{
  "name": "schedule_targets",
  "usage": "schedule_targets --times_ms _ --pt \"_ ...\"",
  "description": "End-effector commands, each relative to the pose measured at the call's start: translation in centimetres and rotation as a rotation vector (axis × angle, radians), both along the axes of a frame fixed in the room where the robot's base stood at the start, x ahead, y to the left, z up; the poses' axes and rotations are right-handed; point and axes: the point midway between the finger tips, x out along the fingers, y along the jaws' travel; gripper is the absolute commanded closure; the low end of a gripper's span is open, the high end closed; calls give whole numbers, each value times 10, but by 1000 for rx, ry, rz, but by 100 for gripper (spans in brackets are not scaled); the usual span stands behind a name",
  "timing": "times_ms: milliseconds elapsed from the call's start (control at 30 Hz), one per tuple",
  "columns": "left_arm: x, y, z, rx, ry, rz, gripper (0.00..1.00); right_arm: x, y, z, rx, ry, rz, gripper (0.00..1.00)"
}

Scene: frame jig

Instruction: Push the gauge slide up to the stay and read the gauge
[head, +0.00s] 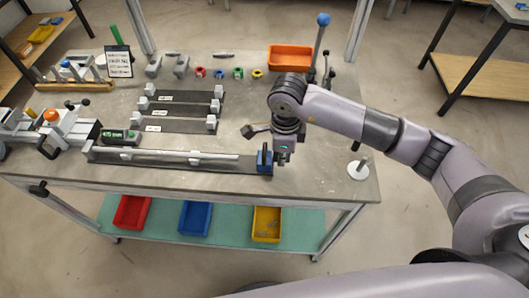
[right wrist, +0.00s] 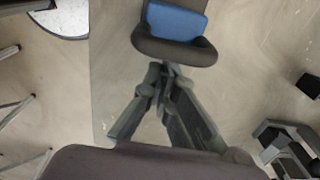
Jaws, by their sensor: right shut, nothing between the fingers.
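The gauge slide looks to be the blue block (head: 264,160) at the right end of a long dark gauge base (head: 150,163); it also shows in the right wrist view (right wrist: 178,21). The stay looks to be the slim pale rod (head: 190,154) lying along that base. A small gap seems to lie between its right end and the block. A green readout (head: 119,136) sits at the base's left end; its digits are too small to read. My right gripper (head: 281,161) points down just right of the blue block, shut and empty. My left gripper is out of view.
A clamp device with an orange knob (head: 51,115) stands at left. An orange bin (head: 290,57) is at the back, a white disc with a post (head: 358,169) at right.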

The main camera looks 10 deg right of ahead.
Motion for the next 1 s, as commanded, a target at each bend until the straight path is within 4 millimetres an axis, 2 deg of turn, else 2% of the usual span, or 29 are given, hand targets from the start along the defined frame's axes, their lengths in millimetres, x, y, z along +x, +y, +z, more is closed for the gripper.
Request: schedule_targets --times_ms 1000 --pt "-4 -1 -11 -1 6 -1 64 8 30 0 2 -1 2 100"
